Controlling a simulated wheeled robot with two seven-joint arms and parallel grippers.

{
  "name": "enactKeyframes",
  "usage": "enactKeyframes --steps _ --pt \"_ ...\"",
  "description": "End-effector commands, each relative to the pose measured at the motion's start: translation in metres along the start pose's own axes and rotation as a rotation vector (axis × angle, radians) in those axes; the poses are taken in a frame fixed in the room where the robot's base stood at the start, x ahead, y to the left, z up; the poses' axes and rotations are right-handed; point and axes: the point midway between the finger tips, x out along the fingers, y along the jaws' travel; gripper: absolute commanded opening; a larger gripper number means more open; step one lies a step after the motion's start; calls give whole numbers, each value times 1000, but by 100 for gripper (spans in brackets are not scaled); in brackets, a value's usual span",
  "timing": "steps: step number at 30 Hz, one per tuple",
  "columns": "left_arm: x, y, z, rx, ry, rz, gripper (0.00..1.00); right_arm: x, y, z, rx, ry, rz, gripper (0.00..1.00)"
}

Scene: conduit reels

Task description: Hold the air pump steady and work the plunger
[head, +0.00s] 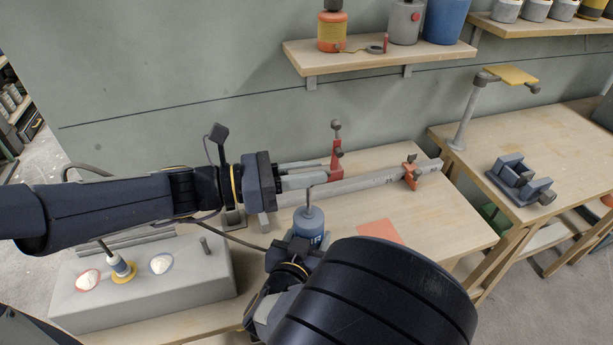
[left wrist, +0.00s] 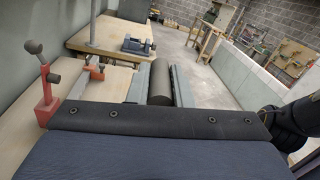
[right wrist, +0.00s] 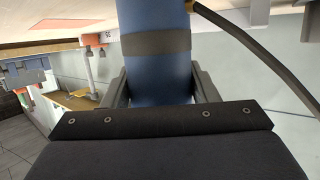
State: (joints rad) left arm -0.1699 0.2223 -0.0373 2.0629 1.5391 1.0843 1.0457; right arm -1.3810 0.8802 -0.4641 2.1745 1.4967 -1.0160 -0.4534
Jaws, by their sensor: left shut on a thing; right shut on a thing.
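The air pump (head: 308,224) is a blue-grey cylinder, upright on the bench with a thin plunger rod (head: 308,198) rising from its top. My left gripper (head: 320,174) is shut on the plunger handle at the top of the rod. In the left wrist view the dark grey, round handle (left wrist: 160,84) lies between its fingers. My right gripper (right wrist: 160,88) is shut around the pump body; the right wrist view shows the blue barrel (right wrist: 155,20) with a dark band between the fingers. In the head view my right arm hides the pump's lower part.
A long bar clamp (head: 372,181) with red jaws lies behind the pump. An orange-red sheet (head: 380,231) lies to the right. A grey block (head: 190,292) stands front left. A dark hose (right wrist: 265,45) runs beside the barrel. A vise (head: 520,180) sits on the right-hand table.

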Motion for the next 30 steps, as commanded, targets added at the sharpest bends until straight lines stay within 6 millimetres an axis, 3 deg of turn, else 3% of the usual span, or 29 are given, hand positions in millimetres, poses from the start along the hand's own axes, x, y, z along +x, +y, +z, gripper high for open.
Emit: enactKeyframes --steps 1,6,17,30 --pt "0 0 0 0 -1 -1 22 0 1 0 2 -1 2 21" --pt "0 0 0 -1 0 -1 41 0 0 0 1 -1 2 21" --pt "-7 1 0 0 -1 4 41 0 0 0 1 0 1 21" --pt "-93 1 0 0 -1 6 41 0 0 0 1 0 1 21"
